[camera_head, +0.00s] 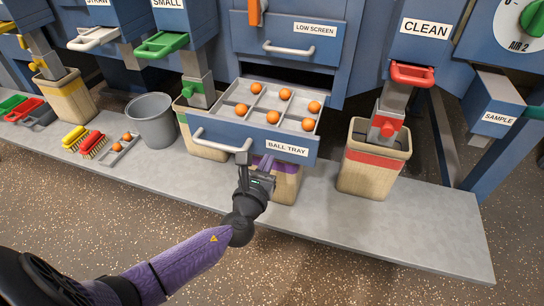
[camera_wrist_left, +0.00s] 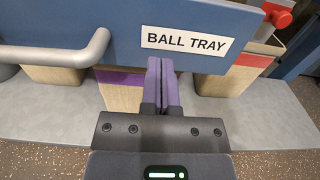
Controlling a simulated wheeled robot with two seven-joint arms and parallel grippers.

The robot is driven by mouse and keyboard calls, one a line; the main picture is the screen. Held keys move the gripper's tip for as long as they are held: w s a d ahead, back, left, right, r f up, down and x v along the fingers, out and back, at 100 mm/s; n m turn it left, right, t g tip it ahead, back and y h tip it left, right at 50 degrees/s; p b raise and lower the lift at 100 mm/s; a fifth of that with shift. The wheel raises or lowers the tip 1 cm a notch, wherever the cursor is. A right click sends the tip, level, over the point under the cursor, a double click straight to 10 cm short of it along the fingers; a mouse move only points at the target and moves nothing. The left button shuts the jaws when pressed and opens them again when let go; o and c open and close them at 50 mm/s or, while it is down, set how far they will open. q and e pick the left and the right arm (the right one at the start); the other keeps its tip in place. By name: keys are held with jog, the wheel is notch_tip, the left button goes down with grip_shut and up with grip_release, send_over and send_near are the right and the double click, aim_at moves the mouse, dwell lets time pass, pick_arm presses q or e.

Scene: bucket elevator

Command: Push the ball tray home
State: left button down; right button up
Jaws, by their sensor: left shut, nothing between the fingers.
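The ball tray (camera_head: 232,127) is a blue-fronted drawer pulled out of the machine, with a grey divided inside and several orange balls (camera_head: 285,94) in its compartments. Its front carries a BALL TRAY label and a pale bar handle (camera_head: 216,147); the handle also shows in the left wrist view (camera_wrist_left: 60,55). My left gripper (camera_head: 262,163) is shut and empty at the tray front, just left of the label. In the left wrist view its purple fingers (camera_wrist_left: 160,80) overlap the front's lower edge, right of the handle; I cannot tell whether they touch. My right gripper is not in view.
Wooden bins (camera_head: 376,165) stand on the grey platform below the tray and to both sides. A grey bucket (camera_head: 152,121), brushes (camera_head: 92,145) and a small grey tray with balls (camera_head: 120,149) are to the left. The LOW SCREEN drawer (camera_head: 303,44) is above. The platform's front right is clear.

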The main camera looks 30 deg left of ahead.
aim_at(274, 147)
pick_arm(q)
jog(key=shift+x, duration=1.2)
jog(key=shift+w+b, duration=0.3)
